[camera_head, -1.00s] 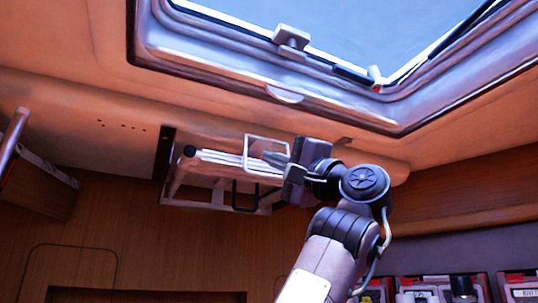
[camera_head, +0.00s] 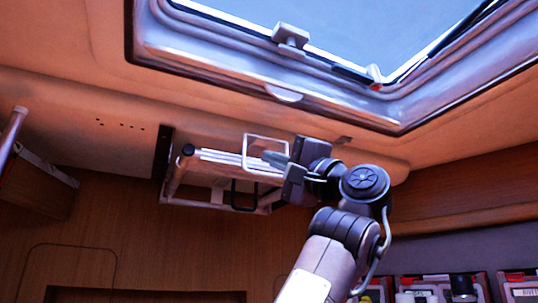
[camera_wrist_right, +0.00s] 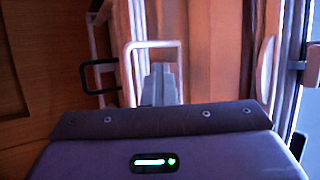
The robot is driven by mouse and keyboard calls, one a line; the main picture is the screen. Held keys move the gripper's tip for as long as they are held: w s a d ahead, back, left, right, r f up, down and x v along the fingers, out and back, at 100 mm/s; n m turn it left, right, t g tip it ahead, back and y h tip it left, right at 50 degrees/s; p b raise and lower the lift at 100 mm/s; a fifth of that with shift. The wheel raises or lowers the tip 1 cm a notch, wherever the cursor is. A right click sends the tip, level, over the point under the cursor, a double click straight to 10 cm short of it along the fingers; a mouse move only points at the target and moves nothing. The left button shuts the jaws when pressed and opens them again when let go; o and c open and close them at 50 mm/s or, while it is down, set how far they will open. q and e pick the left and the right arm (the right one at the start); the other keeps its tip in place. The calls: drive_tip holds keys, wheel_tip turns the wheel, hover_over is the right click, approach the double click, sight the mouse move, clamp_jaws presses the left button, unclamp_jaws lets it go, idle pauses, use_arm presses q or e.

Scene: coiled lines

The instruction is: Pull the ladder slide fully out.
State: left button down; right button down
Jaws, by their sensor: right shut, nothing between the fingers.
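The ladder slide (camera_head: 225,157) is a set of pale rails stowed under the ceiling, below the hatch. A white loop handle (camera_head: 248,140) stands at its right end, and a black loop (camera_head: 234,196) hangs below. My right gripper (camera_head: 272,159) is shut and empty, with its fingertips at the white loop. In the right wrist view the grey fingers (camera_wrist_right: 160,84) point into the white loop (camera_wrist_right: 153,44), and the black loop (camera_wrist_right: 84,78) lies to the left. I cannot tell whether the fingers touch the white loop. My left gripper is not in view.
The roof hatch frame (camera_head: 285,95) with its latch (camera_head: 290,37) is above my right arm. A dark upright strip (camera_head: 163,152) is at the ladder's left end. Several labelled boxes (camera_head: 418,290) stand at lower right. The space below the ladder, before the wood wall, looks clear.

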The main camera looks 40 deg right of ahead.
drive_tip(key=c, duration=1.5)
unclamp_jaws()
drive_tip(key=shift+c, duration=0.2)
drive_tip(key=a+b+v, duration=0.1)
drive_tip(key=b+v, duration=0.4)
drive_tip(key=v, duration=0.2)
drive_tip(key=shift+s+d, duration=0.35)
drive_tip(key=shift+d, duration=0.05)
drive_tip(key=shift+f, duration=0.15)
